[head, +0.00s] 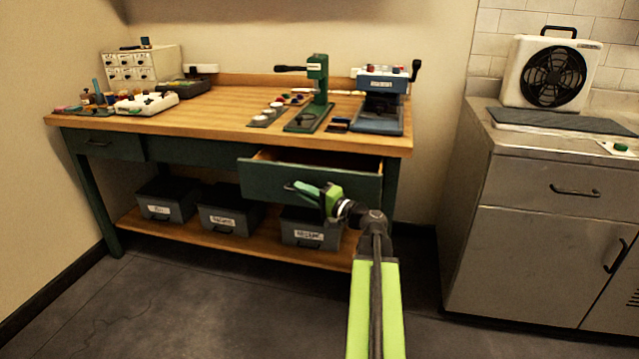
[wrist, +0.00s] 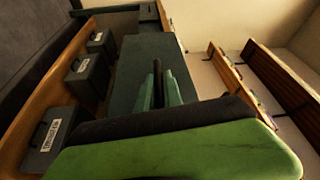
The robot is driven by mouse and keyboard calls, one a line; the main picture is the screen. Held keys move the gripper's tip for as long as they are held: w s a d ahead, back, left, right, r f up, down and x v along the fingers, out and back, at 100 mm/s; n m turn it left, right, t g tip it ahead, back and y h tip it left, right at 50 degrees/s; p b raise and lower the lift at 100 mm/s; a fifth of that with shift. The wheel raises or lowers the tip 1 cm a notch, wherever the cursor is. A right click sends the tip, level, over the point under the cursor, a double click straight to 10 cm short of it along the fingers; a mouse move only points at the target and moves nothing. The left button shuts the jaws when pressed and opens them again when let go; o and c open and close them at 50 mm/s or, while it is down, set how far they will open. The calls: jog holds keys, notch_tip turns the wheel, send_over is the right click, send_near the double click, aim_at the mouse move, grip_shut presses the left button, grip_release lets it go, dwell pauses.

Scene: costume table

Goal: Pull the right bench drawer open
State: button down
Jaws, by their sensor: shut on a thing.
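The right bench drawer (head: 345,184) has a dark green front and sits partly pulled out of the wooden-topped bench, with its pale wood inside showing. In the wrist view its front (wrist: 136,68) fills the middle. My gripper (head: 296,188) is at the drawer front, and in the wrist view its green fingers (wrist: 161,94) are closed around the dark drawer handle (wrist: 157,72). The handle is mostly hidden by the gripper in the head view.
The bench's lower shelf (head: 262,252) holds dark labelled bins, one (head: 302,229) below the open drawer. The left drawer (head: 100,144) is shut. A green press (head: 316,92) and a blue press (head: 380,102) stand on top. A metal cabinet (head: 535,245) stands right; floor in front is clear.

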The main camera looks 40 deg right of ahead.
jog(key=a, duration=0.1)
jog(key=s+a, duration=0.1)
jog(key=a, duration=0.1)
jog(key=shift+s, duration=0.1)
jog(key=c, duration=1.6)
grip_release()
jog(key=shift+d, duration=0.1)
jog(key=shift+o, duration=0.5)
jog(key=shift+d, duration=0.1)
jog(key=shift+s, duration=0.1)
